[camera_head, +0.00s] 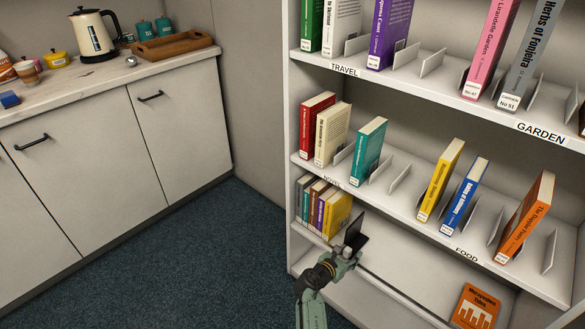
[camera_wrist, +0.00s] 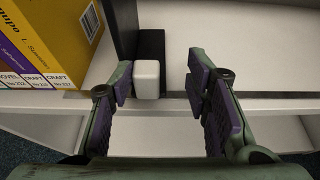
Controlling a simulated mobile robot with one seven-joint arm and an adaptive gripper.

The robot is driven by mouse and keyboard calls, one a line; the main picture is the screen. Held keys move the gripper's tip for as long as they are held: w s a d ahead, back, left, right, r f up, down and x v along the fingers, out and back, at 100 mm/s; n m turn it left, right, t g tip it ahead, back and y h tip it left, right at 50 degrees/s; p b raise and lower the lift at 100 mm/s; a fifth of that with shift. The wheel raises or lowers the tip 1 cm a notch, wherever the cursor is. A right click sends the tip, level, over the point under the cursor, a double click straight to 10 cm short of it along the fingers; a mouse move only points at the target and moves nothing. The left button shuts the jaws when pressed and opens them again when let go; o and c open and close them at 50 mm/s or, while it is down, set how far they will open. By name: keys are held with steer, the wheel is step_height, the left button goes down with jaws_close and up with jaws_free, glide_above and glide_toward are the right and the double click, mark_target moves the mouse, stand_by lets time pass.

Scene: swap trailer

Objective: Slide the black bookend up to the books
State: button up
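The black bookend (camera_head: 354,232) stands upright on the lower shelf, right of a row of several books (camera_head: 323,206) that ends in a yellow book (camera_head: 337,212). In the wrist view the bookend (camera_wrist: 151,45) has a white block-like knob (camera_wrist: 146,79) at its front, and the yellow book (camera_wrist: 45,40) is to its left, with a narrow gap showing between them. My gripper (camera_head: 347,254) is at the shelf's front edge. In the wrist view my gripper (camera_wrist: 163,84) is open, with the knob between its fingers, close to the left finger; contact there is unclear.
The lower shelf (camera_wrist: 260,85) is bare right of the bookend. Its front edge (camera_wrist: 270,104) runs under my fingers. The shelf above (camera_head: 400,204) holds books and thin dividers close over my arm. An orange book (camera_head: 476,307) stands at the bottom right.

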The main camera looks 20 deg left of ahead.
steer(key=s+d+p, duration=0.2)
steer(key=s+d, duration=0.1)
steer(key=d, duration=0.6)
steer(key=v, duration=1.1)
steer(key=w+a+r+m+t+y, duration=0.2)
steer(key=w+a+r, duration=0.1)
steer(key=a+r, duration=0.4)
steer(key=w+a+r+m+t+y, duration=0.1)
steer(key=w+a+r+m+y, duration=0.1)
steer(key=w+a+r, duration=0.45)
steer(key=s+a+r+m+t+y, duration=0.1)
steer(key=a+r, duration=0.4)
steer(key=r, duration=0.5)
steer(key=s+a+r+m+t+y, duration=0.2)
steer(key=a+r+y, duration=0.3)
steer(key=r, duration=0.5)
steer(key=shift+s+a+m+y+b, duration=0.3)
steer(key=shift+s+a+m, duration=0.1)
steer(key=shift+s+m, duration=0.25)
